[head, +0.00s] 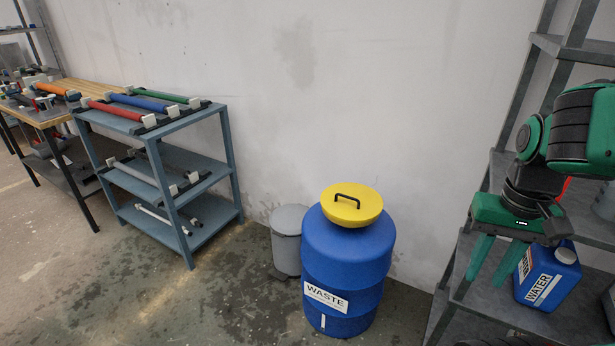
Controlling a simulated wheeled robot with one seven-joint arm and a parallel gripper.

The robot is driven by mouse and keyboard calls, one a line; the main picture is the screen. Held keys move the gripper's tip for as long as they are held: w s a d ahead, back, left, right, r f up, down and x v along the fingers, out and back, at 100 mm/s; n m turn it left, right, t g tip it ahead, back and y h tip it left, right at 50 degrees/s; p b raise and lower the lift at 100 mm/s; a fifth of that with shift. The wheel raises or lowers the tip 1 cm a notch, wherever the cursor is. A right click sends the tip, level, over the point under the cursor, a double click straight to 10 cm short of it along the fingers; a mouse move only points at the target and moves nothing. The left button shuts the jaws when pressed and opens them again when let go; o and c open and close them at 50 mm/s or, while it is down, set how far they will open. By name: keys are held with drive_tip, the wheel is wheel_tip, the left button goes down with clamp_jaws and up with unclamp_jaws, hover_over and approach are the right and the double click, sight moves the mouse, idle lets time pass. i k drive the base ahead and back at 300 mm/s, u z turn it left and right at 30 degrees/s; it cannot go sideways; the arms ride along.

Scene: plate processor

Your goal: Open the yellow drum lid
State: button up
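A blue drum (346,256) labelled WASTE stands on the floor just right of the middle of the head view. Its round yellow lid (366,211) sits on top and looks seated on the drum. The lid has a black bar handle (346,198) across its middle. My gripper (486,278) is at the right, points down and is apart from the drum and lid. Its two green fingers are spread, with nothing seen between them.
A blue jug (539,282) labelled WATER stands on the grey shelf rack (468,252) close to my gripper. A grey bin (288,238) stands behind the drum's left side. A blue-grey shelf unit (229,167) and a workbench (75,100) are at the left.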

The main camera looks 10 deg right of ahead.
sight(346, 202)
drive_tip(key=z, duration=0.05)
drive_tip(key=i, duration=1.2)
drive_tip(key=z, duration=0.25)
